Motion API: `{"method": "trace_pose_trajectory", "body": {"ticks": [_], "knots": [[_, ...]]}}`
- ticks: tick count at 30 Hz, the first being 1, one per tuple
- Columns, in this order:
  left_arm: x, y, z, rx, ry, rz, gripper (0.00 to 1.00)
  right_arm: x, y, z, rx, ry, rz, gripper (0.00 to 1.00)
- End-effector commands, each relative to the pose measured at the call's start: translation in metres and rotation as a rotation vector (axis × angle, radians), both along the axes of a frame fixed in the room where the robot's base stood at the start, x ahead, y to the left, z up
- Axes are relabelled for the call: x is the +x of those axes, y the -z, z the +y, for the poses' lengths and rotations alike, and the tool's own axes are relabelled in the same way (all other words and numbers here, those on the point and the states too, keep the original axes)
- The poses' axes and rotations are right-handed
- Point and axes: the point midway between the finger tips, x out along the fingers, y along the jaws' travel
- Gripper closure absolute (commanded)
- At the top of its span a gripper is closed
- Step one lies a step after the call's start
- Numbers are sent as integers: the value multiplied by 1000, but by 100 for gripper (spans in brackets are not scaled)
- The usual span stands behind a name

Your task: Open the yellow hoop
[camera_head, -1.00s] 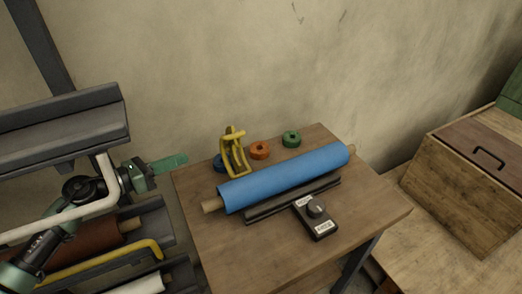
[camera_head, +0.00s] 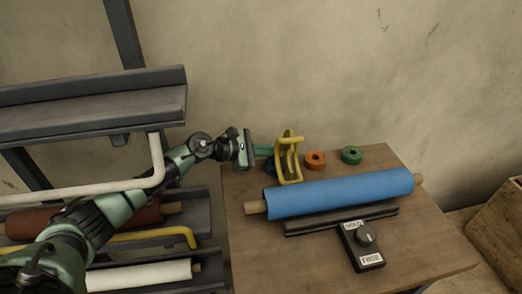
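A yellow upright hoop-like frame (camera_head: 280,162) stands on the wooden table at the left end of the blue roll (camera_head: 340,193). A bent yellow bar (camera_head: 150,235) also shows on the rack at the left, in front of a brown roll. My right gripper is not in view.
Blue, orange (camera_head: 315,160) and green (camera_head: 352,155) rings lie behind the roll. A black switch box (camera_head: 361,247) marked HOLD and FREE sits in front. The dark rack (camera_head: 90,105) holds a white bent bar (camera_head: 157,160) and rolls. The table's (camera_head: 425,240) right front is clear.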

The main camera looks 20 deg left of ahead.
Motion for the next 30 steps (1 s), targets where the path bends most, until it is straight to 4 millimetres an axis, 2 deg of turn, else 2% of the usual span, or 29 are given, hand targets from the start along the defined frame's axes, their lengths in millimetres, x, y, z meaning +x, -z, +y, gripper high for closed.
{"method": "trace_pose_trajectory", "body": {"ticks": [14,19,24,30], "knots": [[4,1,-3,5,-1,-9,100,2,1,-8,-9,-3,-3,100],[0,-14,-5,82,1,-121,100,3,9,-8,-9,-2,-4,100],[-5,-34,-10,168,2,-250,100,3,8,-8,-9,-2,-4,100],[-6,-40,-11,192,0,-286,100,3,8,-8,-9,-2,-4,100]]}}
